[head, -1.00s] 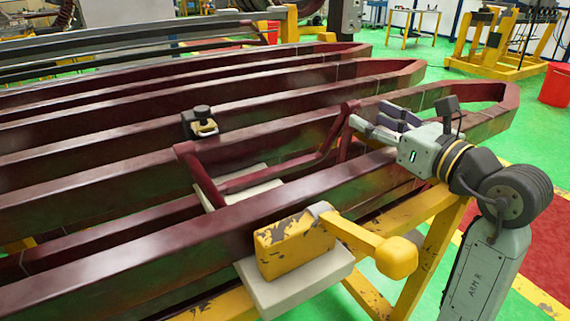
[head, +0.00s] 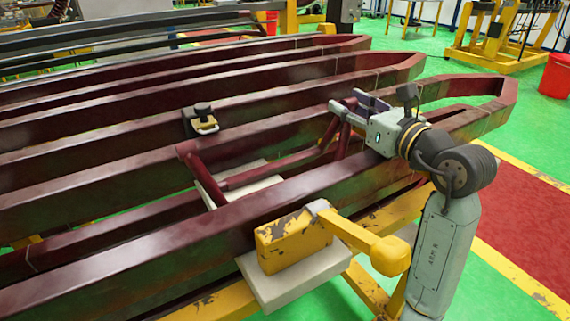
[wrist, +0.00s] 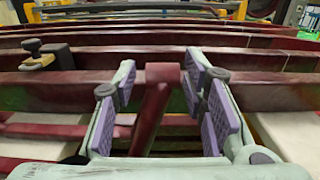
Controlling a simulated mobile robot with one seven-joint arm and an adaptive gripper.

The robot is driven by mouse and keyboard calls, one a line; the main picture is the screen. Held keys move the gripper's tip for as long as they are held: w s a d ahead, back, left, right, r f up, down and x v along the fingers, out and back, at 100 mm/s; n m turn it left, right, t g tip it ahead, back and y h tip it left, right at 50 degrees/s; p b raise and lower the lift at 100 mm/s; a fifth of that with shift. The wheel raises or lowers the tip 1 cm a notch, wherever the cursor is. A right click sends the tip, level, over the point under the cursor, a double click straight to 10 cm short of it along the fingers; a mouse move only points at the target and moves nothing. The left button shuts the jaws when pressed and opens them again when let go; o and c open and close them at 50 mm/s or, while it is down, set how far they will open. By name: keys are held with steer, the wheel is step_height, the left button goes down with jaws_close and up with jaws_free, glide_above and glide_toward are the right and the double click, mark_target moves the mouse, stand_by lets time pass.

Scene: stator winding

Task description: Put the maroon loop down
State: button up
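The maroon loop (head: 272,168) is a thin bent bar frame among the long maroon coil bars in the head view. Its left end stands up beside the front bar, and its low side passes by a pale pad. Its raised right end is at my gripper (head: 356,106). In the wrist view the loop's sloping bar (wrist: 154,112) rises between the purple finger pads of my gripper (wrist: 160,103). The fingers are open, one on each side of the bar, with a visible gap at the left. The loop's contact with what lies beneath is partly hidden.
Long maroon coils (head: 130,215) fill the stand. A yellow clamp (head: 292,240) sits on the front bar over a pale block (head: 300,280). A small black clamp (head: 200,121) sits on a bar behind the loop. A red bin (head: 557,76) stands far right.

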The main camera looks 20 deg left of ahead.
jaws_close()
stand_by(0.8)
